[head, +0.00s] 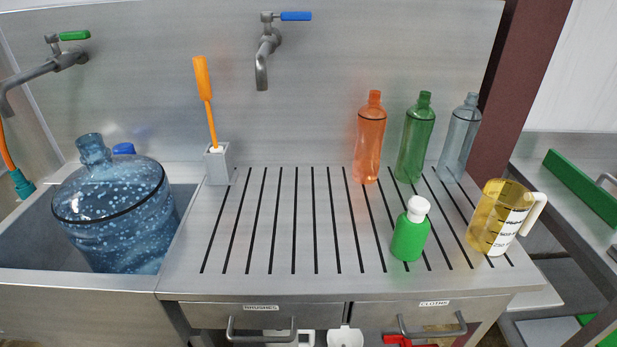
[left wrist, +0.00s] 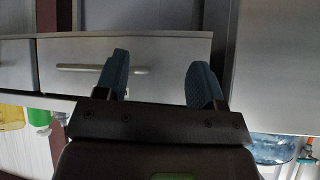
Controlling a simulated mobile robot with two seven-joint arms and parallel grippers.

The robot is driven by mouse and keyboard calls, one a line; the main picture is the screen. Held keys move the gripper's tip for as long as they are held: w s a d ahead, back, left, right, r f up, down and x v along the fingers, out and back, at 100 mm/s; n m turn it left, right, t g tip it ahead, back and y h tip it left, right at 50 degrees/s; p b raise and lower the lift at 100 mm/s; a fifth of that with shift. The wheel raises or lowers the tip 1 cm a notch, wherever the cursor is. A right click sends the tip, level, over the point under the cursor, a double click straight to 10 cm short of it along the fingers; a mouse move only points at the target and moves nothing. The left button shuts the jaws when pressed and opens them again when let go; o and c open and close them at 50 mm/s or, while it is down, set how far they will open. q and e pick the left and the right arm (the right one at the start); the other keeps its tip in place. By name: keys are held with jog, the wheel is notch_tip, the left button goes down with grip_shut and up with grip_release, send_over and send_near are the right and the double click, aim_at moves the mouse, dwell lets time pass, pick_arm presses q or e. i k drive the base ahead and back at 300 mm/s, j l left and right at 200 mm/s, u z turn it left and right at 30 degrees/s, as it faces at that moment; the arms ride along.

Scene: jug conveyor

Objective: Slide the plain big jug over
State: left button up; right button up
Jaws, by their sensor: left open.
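A big translucent blue jug (head: 112,215) with a dark line around it and a short neck stands upright in the sink at the left of the head view. It looks speckled with pale spots. Part of what seems to be this jug (left wrist: 272,149) also shows at the lower right of the left wrist view. My left gripper (left wrist: 158,80) is open and empty in the left wrist view, with its two blue fingers apart in front of the drawer fronts. It is away from the jug. Neither gripper shows in the head view.
A blue cap (head: 123,149) shows behind the jug. The slotted drainboard (head: 290,225) is mostly clear, with a green bottle (head: 410,232), a yellow measuring jug (head: 490,218), tall bottles and a brush holder (head: 217,164). Taps (head: 265,50) hang above. Drawer handles (head: 262,333) project in front.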

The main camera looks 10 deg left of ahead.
aim_at(121, 212)
jog(key=u, duration=1.6)
